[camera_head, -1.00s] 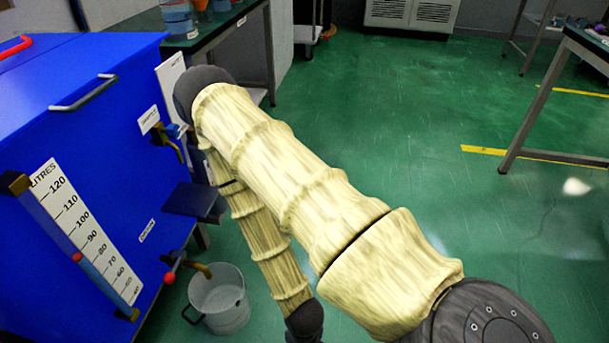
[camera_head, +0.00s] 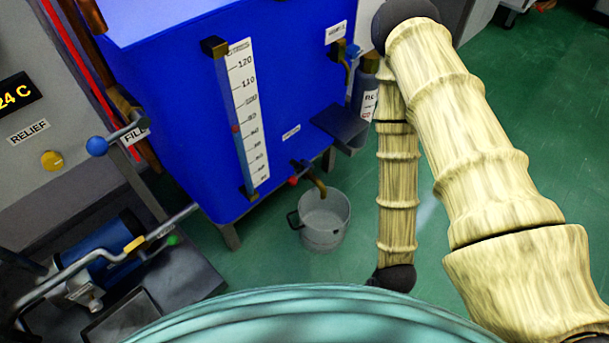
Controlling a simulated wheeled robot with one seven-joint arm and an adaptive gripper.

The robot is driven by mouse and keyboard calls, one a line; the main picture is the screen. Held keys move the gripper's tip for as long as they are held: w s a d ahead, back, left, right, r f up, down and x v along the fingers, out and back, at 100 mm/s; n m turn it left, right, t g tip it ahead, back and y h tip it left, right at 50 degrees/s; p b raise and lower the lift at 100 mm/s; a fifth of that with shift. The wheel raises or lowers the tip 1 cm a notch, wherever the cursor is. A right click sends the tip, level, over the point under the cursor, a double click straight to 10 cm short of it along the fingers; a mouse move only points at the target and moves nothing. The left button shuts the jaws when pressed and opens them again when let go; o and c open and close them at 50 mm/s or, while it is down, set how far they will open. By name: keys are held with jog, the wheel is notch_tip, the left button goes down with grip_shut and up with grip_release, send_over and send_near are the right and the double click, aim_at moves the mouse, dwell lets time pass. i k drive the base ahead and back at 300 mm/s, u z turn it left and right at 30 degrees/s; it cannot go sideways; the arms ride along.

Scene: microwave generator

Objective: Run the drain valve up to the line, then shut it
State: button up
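The drain valve (camera_head: 317,184) is a brass spout low on the front of the blue tank (camera_head: 185,120). Its red-knobbed handle (camera_head: 293,181) points out to the left. The spout hangs over a grey metal bucket (camera_head: 325,220) on the floor. The inside of the bucket is too dim to tell its level or a line. A litre scale (camera_head: 247,110) with a gauge tube stands on the tank front; a red marker (camera_head: 235,129) sits near mid-scale. My gripper is out of view; only my bent arm shows at the right, its lower link ending right of the bucket.
A blue-knobbed lever (camera_head: 97,146) by a FILL label, a yellow RELIEF knob (camera_head: 52,161) and a blue pump (camera_head: 108,249) are at left. A dark shelf (camera_head: 340,124) juts from the tank above the bucket.

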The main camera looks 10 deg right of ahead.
aim_at(292, 180)
jog(key=z, duration=0.4)
jog(key=k, duration=1.2)
jog(key=u, duration=0.4)
